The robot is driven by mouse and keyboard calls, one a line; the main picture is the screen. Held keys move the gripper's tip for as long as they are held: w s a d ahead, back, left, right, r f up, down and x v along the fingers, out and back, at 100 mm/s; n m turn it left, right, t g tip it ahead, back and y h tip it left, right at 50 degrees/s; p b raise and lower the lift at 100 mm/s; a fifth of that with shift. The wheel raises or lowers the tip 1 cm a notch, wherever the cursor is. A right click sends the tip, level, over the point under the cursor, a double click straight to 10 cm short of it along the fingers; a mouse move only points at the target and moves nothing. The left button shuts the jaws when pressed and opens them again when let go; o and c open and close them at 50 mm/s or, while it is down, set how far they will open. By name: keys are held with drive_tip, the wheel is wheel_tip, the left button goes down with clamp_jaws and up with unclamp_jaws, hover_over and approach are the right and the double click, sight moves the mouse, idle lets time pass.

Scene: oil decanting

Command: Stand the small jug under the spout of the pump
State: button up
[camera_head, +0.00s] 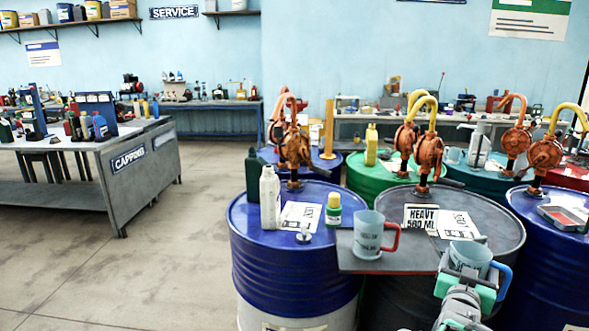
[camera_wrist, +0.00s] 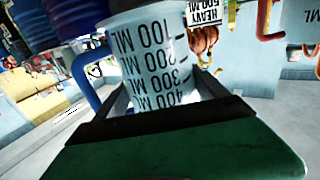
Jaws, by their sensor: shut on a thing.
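My gripper (camera_head: 470,280) is shut on a pale measuring jug with a blue handle (camera_head: 470,254), held at the front right of the black drum. In the wrist view the jug (camera_wrist: 155,60) sits between the fingers, with marks from 100 to 400 ML. A second pale jug, with a red handle (camera_head: 368,235), stands on a dark flat board (camera_head: 388,262) at the drum's front. An orange pump with a yellow hose (camera_head: 429,152) stands at the back of the black drum (camera_head: 500,232). I cannot tell where its spout ends or which jug is the smaller.
A card reading HEAVY 500 ML (camera_head: 421,218) stands on the black drum. The blue drum (camera_head: 240,215) to the left bears a white bottle (camera_head: 270,198) and a green bottle with a yellow cap (camera_head: 333,212). More drums with pumps stand behind and right. The floor at left is clear.

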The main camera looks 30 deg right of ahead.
drive_tip(key=w+a+f+n+t+y+p, duration=0.1)
drive_tip(key=w+a+f+n+t+y, duration=0.1)
drive_tip(key=w+a, duration=0.55)
drive_tip(key=w+a+f+n+t+y+p, duration=0.2)
drive_tip(key=w+a+t+y, duration=0.15)
drive_tip(key=a, duration=0.65)
drive_tip(key=w+a+f+n+t+y+p, duration=0.1)
drive_tip(key=w+a+f+n+t+y, duration=0.15)
drive_tip(key=w+a, duration=0.5)
drive_tip(key=w+a+r+n+t+y+p, duration=0.2)
drive_tip(key=a+n+y, duration=0.5)
drive_tip(key=a, duration=1.8)
drive_tip(key=shift+m+y, duration=0.4)
drive_tip(key=shift+m, duration=0.15)
drive_tip(key=s+r, duration=0.1)
drive_tip(key=r, duration=0.2)
drive_tip(key=s+r, duration=0.1)
drive_tip(key=shift+s+d+r+p, duration=0.2)
drive_tip(key=shift+s+r+p, duration=0.1)
drive_tip(key=shift+s+p, duration=0.1)
